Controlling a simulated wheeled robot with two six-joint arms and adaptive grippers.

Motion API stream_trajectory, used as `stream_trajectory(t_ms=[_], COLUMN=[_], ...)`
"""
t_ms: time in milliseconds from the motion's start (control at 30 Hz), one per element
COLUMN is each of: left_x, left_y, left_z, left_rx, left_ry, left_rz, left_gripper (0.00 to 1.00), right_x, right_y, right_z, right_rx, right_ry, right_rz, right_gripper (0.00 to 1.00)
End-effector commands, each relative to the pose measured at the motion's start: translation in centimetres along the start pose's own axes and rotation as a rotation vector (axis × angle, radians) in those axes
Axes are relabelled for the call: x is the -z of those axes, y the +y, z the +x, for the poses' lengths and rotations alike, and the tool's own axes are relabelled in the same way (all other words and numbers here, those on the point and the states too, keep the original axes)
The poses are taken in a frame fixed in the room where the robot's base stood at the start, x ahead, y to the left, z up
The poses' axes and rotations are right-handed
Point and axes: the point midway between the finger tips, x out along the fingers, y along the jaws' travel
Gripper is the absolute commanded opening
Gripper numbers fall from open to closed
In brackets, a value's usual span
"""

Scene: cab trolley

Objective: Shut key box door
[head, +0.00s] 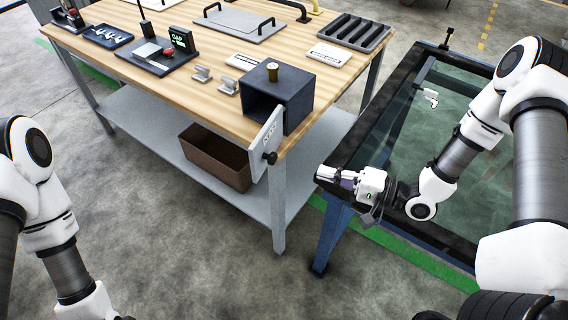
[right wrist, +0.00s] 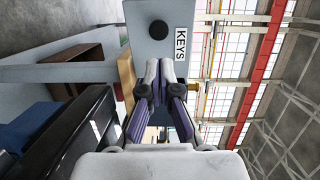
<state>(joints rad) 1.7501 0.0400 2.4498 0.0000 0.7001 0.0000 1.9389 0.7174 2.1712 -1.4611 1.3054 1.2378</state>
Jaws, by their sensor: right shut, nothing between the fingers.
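The dark key box (head: 298,101) stands at the near right corner of the wooden workbench. Its grey door (head: 262,136) hangs open toward the front, past the table edge, with a label and a black knob (head: 269,157). The right wrist view shows the door (right wrist: 145,45) with the word KEYS and the knob (right wrist: 158,29) ahead of my fingers. My right gripper (head: 322,175) is shut and empty, to the right of the door and apart from it in the head view; its fingertips also show in the right wrist view (right wrist: 160,68). My left gripper is out of view.
A brass knob (head: 272,72) stands on the key box. Metal clips (head: 228,85), a slotted tray (head: 353,32) and a handled plate (head: 238,24) lie on the bench. A brown bin (head: 216,158) sits on the lower shelf. A glass-topped blue-framed table (head: 400,130) lies under my right arm.

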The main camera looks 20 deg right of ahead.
Motion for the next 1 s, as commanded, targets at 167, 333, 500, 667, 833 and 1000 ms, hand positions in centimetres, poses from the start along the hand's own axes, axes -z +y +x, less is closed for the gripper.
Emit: stream_trajectory(t_ms=[167, 333, 500, 667, 833, 1000], left_x=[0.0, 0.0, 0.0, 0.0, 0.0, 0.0], left_y=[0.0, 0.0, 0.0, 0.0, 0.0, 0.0], left_z=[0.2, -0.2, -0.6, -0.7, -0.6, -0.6], left_rx=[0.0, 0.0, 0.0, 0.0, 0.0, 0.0], left_ry=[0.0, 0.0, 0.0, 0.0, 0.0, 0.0], left_rz=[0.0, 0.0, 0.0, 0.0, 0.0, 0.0], left_gripper=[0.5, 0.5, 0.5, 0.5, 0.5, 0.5], right_x=[-0.2, -0.2, -0.1, -0.1, -0.1, 0.0], right_y=[0.1, -0.1, -0.1, 0.0, 0.0, 0.1], right_z=[3.9, 7.5, 9.9, 10.6, 10.6, 10.6], right_rx=[-0.004, -0.003, -0.002, -0.001, -0.001, -0.001], right_ry=[-0.008, -0.007, -0.004, -0.001, 0.0, 0.001], right_rz=[-0.003, -0.005, -0.002, -0.002, -0.001, -0.001], right_gripper=[0.0, 0.0, 0.0, 0.0, 0.0, 0.0])
